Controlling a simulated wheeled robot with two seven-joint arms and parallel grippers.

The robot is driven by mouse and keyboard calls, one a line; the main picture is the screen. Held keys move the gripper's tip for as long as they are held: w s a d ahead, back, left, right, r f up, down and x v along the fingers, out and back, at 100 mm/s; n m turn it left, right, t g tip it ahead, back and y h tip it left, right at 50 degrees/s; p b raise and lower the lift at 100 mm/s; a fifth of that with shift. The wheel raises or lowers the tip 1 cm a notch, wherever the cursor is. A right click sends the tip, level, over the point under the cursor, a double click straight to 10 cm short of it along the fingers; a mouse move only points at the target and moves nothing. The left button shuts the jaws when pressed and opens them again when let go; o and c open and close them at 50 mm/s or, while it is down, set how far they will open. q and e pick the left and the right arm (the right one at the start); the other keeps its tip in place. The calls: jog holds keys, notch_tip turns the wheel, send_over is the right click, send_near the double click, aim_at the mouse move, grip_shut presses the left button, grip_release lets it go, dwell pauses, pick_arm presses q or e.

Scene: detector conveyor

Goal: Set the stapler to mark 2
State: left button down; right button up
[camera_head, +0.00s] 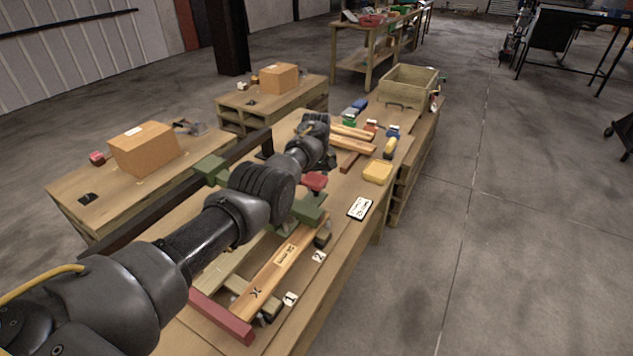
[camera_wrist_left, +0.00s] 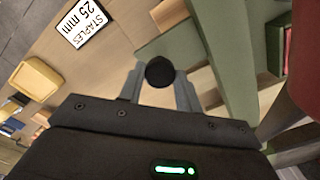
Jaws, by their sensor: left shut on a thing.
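My left arm reaches in from the lower left in the head view, and it hides its own fingertips there. In the left wrist view my left gripper (camera_wrist_left: 160,80) is shut on a round black knob (camera_wrist_left: 160,71). Beside the knob is a green frame (camera_wrist_left: 226,50), which also shows in the head view (camera_head: 309,213). A red part (camera_head: 314,181) sits just above it; I cannot tell clearly which parts make up the stapler. White mark 2 (camera_head: 319,256) and mark 1 (camera_head: 290,299) lie along the bench's near right edge. My right gripper is not in view.
A labelled wooden beam (camera_head: 282,264) and a red bar (camera_head: 221,317) lie at the near end. A staples card (camera_head: 360,207) and a yellow block (camera_head: 377,172) lie to the right. Tools and a wooden crate (camera_head: 408,85) are farther back.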

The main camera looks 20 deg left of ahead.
pick_arm(q)
jog(key=c, duration=1)
grip_release()
jog(key=shift+o, duration=0.2)
jog(key=shift+r, duration=0.1)
jog(key=shift+r, duration=0.35)
notch_tip(320, 180, up, 10)
jog(key=b, duration=0.1)
